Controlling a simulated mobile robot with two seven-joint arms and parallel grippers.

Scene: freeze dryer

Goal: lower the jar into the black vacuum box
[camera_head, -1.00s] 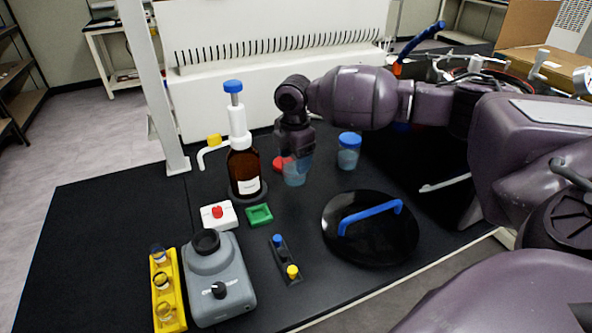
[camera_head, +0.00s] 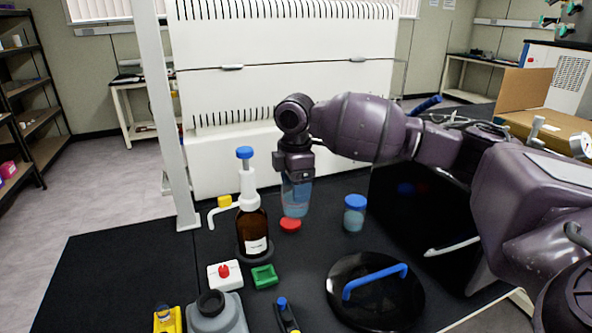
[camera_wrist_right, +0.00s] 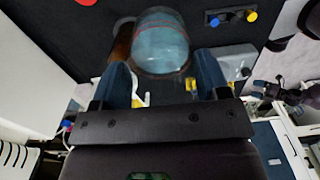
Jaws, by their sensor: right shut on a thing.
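The clear jar with bluish contents (camera_head: 296,196) hangs upright below my right gripper (camera_head: 296,178), which is shut on its upper part. The jar is raised a little above the black mat. In the right wrist view the jar (camera_wrist_right: 160,45) shows between the two blue fingers of the gripper (camera_wrist_right: 162,75). A black box (camera_head: 405,205) with a light handle on its front stands to the right, partly hidden behind my right arm; its opening cannot be made out.
A red lid (camera_head: 290,225) lies near the jar. A blue-capped jar (camera_head: 355,213) stands between it and the box. A round black lid with a blue handle (camera_head: 376,290) lies in front. A brown dispenser bottle (camera_head: 253,232) stands to the left.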

